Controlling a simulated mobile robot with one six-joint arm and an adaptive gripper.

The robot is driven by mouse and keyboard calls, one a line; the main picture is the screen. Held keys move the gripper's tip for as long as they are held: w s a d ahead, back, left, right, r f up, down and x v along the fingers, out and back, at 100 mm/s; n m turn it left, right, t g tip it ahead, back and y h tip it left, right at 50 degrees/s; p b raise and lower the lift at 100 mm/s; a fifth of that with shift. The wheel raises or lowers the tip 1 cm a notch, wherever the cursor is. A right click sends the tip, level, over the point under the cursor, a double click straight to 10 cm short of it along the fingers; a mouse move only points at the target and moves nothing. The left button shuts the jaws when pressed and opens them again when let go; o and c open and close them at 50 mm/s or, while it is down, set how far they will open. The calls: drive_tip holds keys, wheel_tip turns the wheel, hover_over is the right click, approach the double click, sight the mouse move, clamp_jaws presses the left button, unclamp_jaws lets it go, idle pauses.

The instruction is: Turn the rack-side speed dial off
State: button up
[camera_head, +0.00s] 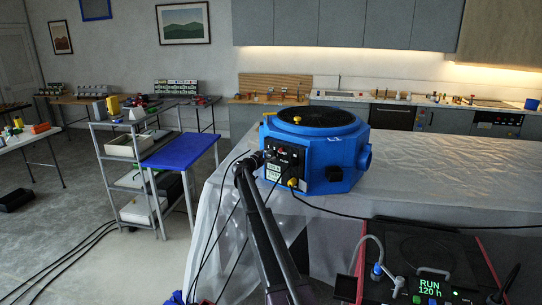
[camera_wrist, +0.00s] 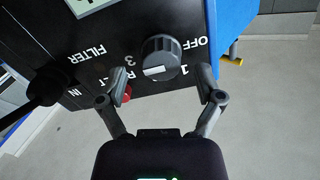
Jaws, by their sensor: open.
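The blue drying machine (camera_head: 345,160) stands on a plastic-covered table, its black control panel (camera_head: 292,160) facing my arm. In the wrist view, the panel (camera_wrist: 75,55) appears upside down. The dark round dial (camera_wrist: 160,52) has a white pointer mark on its lower side. OFF lies to the dial's right, 1 at its lower right and 3 to its left. My gripper (camera_wrist: 161,84) is open and empty. Its fingertips sit below and to either side of the dial, with no clear contact visible. In the head view, my gripper (camera_head: 245,165) is close to the panel.
A red button (camera_wrist: 127,93) is beside the left finger, and a black plug (camera_wrist: 48,88) is at the panel's left. A grey rack (camera_head: 105,150) stands left, beside a blue-topped stand (camera_head: 185,152). Black cables hang near my arm. A lit RUN display (camera_head: 430,287) is in front.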

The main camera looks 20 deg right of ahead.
drive_tip(key=shift+w+d, duration=0.3)
drive_tip(key=shift+d, duration=0.2)
